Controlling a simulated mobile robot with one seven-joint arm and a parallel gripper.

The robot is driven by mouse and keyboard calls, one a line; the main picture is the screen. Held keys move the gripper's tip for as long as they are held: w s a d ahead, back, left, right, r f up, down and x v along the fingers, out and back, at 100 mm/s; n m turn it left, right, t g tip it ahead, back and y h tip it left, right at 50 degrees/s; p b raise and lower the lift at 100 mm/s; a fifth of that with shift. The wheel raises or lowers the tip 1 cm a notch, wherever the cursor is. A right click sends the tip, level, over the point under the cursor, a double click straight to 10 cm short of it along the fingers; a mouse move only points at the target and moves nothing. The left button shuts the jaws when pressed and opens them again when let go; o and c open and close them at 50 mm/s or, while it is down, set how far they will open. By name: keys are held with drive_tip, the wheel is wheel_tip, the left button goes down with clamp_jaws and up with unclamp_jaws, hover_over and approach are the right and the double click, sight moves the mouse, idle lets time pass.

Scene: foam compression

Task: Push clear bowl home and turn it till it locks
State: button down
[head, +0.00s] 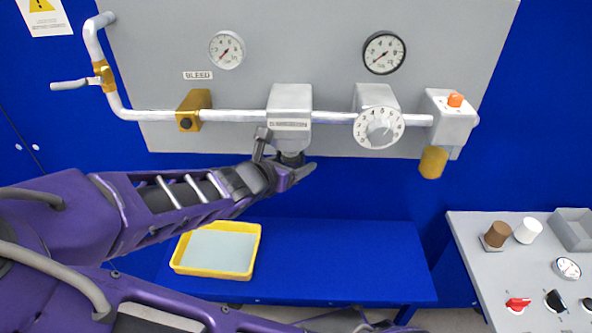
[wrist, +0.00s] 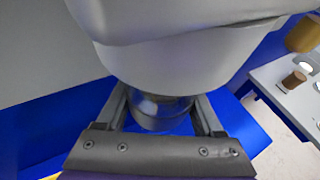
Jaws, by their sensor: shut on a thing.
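The clear bowl (wrist: 155,118) is between the fingers of my gripper (wrist: 160,104) in the wrist view, directly under a light grey housing (wrist: 185,55). Its top meets or lies just inside the housing's lower rim; the housing hides the seam, so I cannot tell whether it is seated or turned. In the head view the housing (head: 290,103) hangs on the pipe in the middle of the panel. My gripper (head: 291,165) is right below it, shut on the bowl, with my purple arm reaching in from the left. The bowl is mostly hidden there by my fingers.
A brass block (head: 194,110) is left of the housing and a dial knob (head: 379,127) right of it. A brass cylinder (head: 433,162) hangs further right. A yellow tray (head: 215,272) lies on the blue bench (head: 340,262) below. A control desk (head: 480,250) stands at right.

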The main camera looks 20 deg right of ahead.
drive_tip(key=shift+w+a+n+t+y+b, duration=0.2)
drive_tip(key=shift+n+t+y+b, duration=0.6)
drive_tip(key=shift+b, duration=1.85)
drive_tip(key=shift+r, duration=0.3)
drive_tip(key=shift+w+n+t+y+b, duration=0.1)
drive_tip(key=shift+n+t+y+b, duration=0.2)
drive_tip(key=shift+n+y+b, duration=0.25)
drive_tip(key=shift+c, duration=1.8)
unclamp_jaws()
drive_tip(key=o, duration=0.4)
drive_tip(key=shift+c, duration=0.2)
drive_tip(key=shift+f, duration=0.15)
drive_tip(key=shift+s, duration=0.2)
